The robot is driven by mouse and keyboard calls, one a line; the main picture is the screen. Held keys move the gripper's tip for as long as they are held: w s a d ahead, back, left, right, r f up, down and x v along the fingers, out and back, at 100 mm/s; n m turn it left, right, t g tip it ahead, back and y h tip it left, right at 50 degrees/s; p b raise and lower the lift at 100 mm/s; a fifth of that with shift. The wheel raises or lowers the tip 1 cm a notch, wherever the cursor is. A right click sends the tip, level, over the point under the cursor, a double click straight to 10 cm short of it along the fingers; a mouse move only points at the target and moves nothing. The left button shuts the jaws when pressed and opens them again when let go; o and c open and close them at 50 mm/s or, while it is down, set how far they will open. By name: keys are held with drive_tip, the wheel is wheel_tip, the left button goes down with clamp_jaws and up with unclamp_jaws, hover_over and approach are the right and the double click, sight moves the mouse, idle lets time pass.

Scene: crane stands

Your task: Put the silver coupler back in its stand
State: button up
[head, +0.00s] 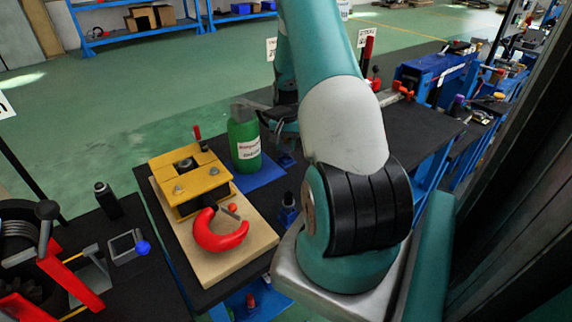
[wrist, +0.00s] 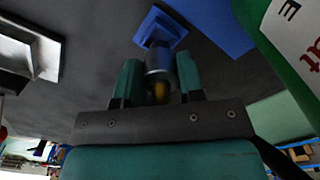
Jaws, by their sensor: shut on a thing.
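My gripper (wrist: 160,75) is shut on the silver coupler (wrist: 158,60), a short shiny cylinder with a brassy end, between its two teal fingers. A small blue stand (wrist: 160,27) on the black table lies just beyond the coupler in the wrist view. I cannot tell whether the coupler touches it. In the head view, my gripper (head: 283,140) is low over the table, right of the green bottle, and partly hidden by my arm. The coupler cannot be made out there.
The green bottle (head: 244,138) stands on a blue mat (head: 260,176) close to my gripper. A yellow clamp block (head: 190,172) and a red hook (head: 220,232) are on a wooden board (head: 212,268). Another small blue item (head: 288,212) stands nearer.

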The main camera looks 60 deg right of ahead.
drive_tip(key=shift+f, duration=0.15)
idle(0.4)
drive_tip(key=shift+f+b, duration=0.85)
drive_tip(key=shift+f, duration=0.3)
drive_tip(key=o, duration=1.1)
drive_tip(key=shift+r, duration=0.1)
drive_tip(key=shift+r+p, duration=1.95)
drive_tip(key=shift+r, duration=0.6)
drive_tip(key=shift+f, duration=0.1)
wheel_tip(320, 180, up, 18)
drive_tip(key=shift+f+b, duration=0.25)
drive_tip(key=shift+b, duration=0.9)
